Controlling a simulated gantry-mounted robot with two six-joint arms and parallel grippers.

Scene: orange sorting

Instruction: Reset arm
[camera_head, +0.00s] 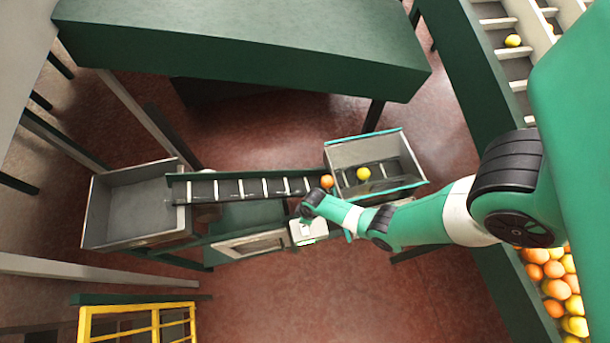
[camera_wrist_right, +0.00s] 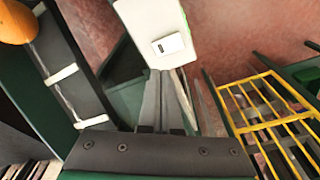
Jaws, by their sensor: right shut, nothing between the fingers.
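My right arm reaches in from the right in the head view, and its hand is beside the near side of the conveyor (camera_head: 240,188), close to its right end. The right gripper (camera_wrist_right: 165,78) shows in the right wrist view with its fingers together and nothing between them. A white block with a small panel (camera_wrist_right: 155,30) shows just past the fingertips; I cannot tell if they touch. An orange fruit (camera_head: 327,181) sits at the conveyor's right end and also shows in the right wrist view (camera_wrist_right: 14,24). My left gripper is out of view.
A grey bin (camera_head: 375,150) at the conveyor's right end holds a yellow fruit (camera_head: 363,173). An empty-looking grey bin (camera_head: 130,198) stands at its left end. Yellow railing (camera_head: 140,312) is at bottom left. Several oranges (camera_head: 556,288) lie at right. Red floor is open at bottom middle.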

